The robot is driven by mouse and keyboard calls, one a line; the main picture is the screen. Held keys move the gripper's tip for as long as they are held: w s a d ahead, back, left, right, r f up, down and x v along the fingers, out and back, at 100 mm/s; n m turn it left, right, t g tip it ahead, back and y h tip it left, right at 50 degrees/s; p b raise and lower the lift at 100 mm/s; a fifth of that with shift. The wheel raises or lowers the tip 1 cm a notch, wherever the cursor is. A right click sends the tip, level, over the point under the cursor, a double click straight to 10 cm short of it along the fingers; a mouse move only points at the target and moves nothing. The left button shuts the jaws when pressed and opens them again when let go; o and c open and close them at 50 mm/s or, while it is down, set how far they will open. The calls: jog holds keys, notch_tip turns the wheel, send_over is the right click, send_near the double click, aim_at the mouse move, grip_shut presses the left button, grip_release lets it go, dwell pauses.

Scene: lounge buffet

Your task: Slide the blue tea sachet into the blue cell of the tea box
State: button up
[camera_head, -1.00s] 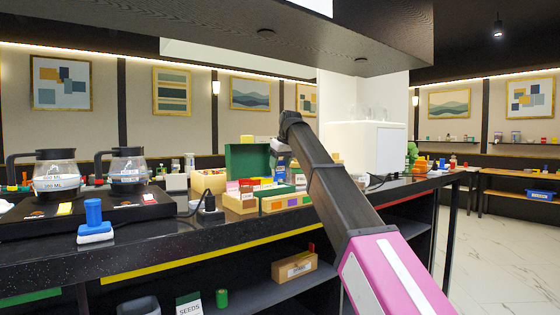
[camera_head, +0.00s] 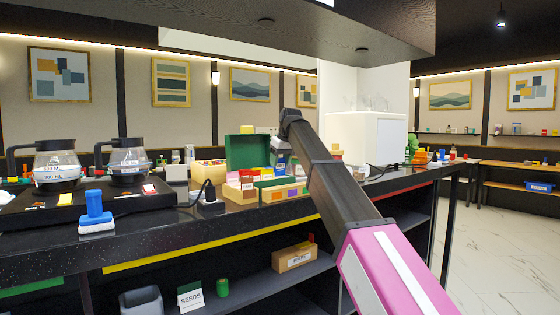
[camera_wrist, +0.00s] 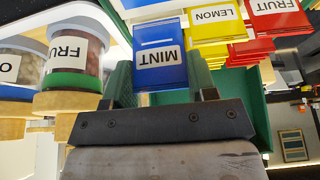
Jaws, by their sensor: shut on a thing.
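The tea box (camera_head: 287,195) stands on the dark counter with its green lid (camera_head: 240,152) raised and coloured sachets inside. In the wrist view, which is upside down, the blue sachet (camera_wrist: 160,82) labelled MINT is between the two fingers of my gripper (camera_wrist: 160,78). My gripper is shut on it. Yellow LEMON sachets (camera_wrist: 216,32) and red FRUIT sachets (camera_wrist: 277,20) are beside it in the wrist view. In the head view my gripper (camera_head: 281,158) is at the box, partly hidden by my arm. The blue cell and the sachet's lower edge cannot be made out clearly.
Jars with labels, one reading FRUIT (camera_wrist: 72,60), stand close beside my gripper in the wrist view. A white cabinet (camera_head: 365,138) is right of the box. Two coffee pots (camera_head: 130,160) and a blue-handled stamp-like object (camera_head: 95,210) are at left. A shelf overhangs above.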

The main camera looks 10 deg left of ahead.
aim_at(280, 167)
jog(key=shift+f, duration=1.5)
jog(key=o, duration=0.9)
jog(key=shift+s, duration=0.1)
jog(key=shift+a+r, duration=0.1)
jog(key=shift+r, duration=2.95)
